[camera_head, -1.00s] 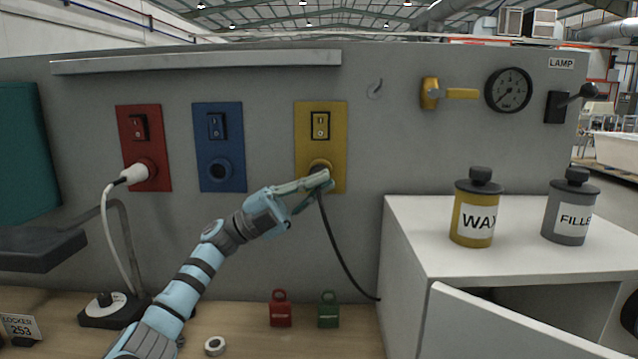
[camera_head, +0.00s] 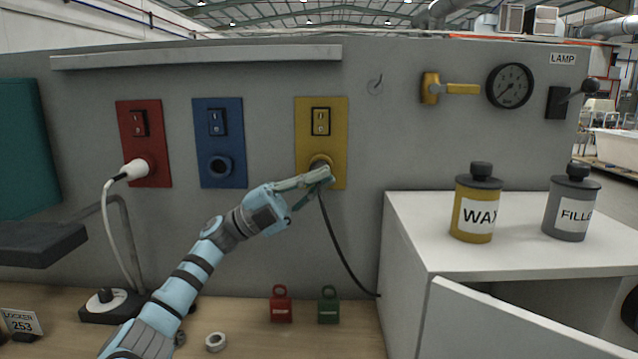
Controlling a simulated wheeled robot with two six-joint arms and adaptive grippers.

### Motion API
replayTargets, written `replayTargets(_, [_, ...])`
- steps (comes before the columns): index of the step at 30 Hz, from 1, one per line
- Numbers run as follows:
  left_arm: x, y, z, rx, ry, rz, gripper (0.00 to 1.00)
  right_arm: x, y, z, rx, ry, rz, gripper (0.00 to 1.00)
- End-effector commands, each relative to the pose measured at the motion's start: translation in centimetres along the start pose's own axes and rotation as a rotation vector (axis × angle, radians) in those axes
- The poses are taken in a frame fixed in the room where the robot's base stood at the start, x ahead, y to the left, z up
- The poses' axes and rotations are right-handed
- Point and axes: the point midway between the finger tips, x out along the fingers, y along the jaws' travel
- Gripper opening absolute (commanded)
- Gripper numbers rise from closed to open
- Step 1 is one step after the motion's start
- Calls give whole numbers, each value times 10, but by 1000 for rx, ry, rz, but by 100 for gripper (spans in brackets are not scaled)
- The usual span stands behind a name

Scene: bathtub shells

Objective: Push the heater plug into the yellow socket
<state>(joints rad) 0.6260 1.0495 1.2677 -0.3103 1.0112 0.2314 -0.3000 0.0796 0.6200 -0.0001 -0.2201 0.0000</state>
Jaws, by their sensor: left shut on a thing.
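The yellow socket panel (camera_head: 334,144) is on the grey wall, with a rocker switch above and a round socket (camera_head: 320,161) below. My left gripper (camera_head: 324,178) comes in from the lower left and is shut at the mouth of that socket. It holds the heater plug, which the fingers mostly hide. The plug's black cord (camera_head: 341,254) hangs from the fingers and runs down to the right behind the white cabinet. How deep the plug sits in the socket cannot be told. My right gripper is not in view.
A red panel (camera_head: 160,110) holds a white plug; a blue panel (camera_head: 235,120) has an empty socket. Red (camera_head: 281,308) and green (camera_head: 328,308) padlock-shaped tags and a tape ring (camera_head: 215,342) are on the bench. A white cabinet (camera_head: 400,260) with an open door stands right.

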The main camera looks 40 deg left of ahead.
Motion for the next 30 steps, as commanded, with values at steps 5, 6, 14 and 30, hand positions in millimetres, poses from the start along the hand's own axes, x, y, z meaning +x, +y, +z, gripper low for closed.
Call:
replayTargets(5, [0, 0, 0, 0, 0, 0, 0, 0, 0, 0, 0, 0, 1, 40])
replayTargets(6, [0, 0, 0, 0, 0, 0, 0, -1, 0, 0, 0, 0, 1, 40])
replayTargets(14, [1, 1, 0, -4, 4, 5, 0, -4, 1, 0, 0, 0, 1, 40])
replayTargets(30, [1, 2, 0, -4, 4, 4, 0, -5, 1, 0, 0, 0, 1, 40])
